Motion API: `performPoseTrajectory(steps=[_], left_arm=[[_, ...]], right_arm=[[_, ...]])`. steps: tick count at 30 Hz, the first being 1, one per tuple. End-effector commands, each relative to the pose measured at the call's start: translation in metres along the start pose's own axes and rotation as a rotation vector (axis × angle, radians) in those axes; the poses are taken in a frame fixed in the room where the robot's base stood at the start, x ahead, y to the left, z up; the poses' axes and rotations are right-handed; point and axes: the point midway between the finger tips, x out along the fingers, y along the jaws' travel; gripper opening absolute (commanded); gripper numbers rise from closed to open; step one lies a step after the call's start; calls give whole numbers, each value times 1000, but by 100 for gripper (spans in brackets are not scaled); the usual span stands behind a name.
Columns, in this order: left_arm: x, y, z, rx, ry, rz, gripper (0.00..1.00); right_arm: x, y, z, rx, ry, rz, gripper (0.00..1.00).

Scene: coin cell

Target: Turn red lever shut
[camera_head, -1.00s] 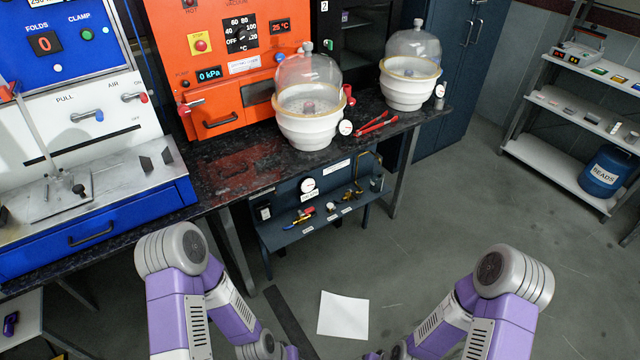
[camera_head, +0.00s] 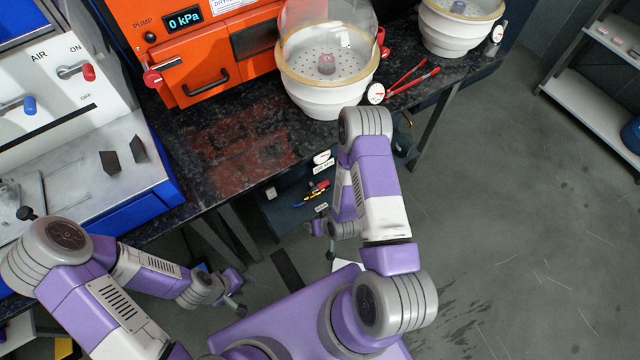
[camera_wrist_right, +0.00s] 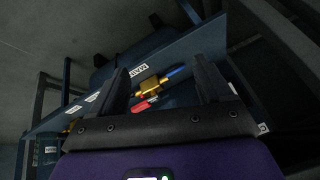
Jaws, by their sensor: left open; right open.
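A small brass valve with a red lever (camera_head: 318,187) sits on the dark blue shelf under the bench. In the right wrist view the brass body (camera_wrist_right: 152,87) shows between my fingers, with the red lever (camera_wrist_right: 144,104) on its near side and a blue part (camera_wrist_right: 179,72) beyond. My right gripper (camera_wrist_right: 163,70) is open and empty, its fingers either side of the valve in that picture; contact cannot be seen. In the head view my right gripper (camera_head: 321,229) is small, in front of the shelf. My left gripper (camera_head: 237,293) is open and empty, low at the left.
The black bench (camera_head: 225,140) overhangs the shelf and carries a white desiccator (camera_head: 325,95), red tongs (camera_head: 412,80) and an orange oven (camera_head: 200,50). A second desiccator (camera_head: 455,35) stands at right.

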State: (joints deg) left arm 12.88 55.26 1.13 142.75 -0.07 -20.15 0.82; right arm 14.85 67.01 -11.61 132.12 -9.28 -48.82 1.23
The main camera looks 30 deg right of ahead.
Motion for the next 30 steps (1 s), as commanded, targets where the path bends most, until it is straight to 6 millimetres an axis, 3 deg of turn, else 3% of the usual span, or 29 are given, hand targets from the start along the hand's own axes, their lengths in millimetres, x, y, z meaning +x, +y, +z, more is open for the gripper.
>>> performPoseTrajectory(steps=[1, 3, 9, 18, 30], left_arm=[[3, -1, 0, 0, 0, 0, 43], [5, -2, 0, 0, 0, 0, 43], [9, -3, -1, 0, 0, 0, 43], [13, -5, -1, 0, 1, 0, 43], [32, -12, -2, 0, 1, 0, 43]], right_arm=[[15, 21, -9, -35, 91, 22, 79], [27, 45, -28, -94, 229, 37, 79], [34, 80, -62, -262, 537, 8, 79], [29, 87, -78, -365, 707, -56, 79], [74, 77, -114, -367, 710, -55, 79]])
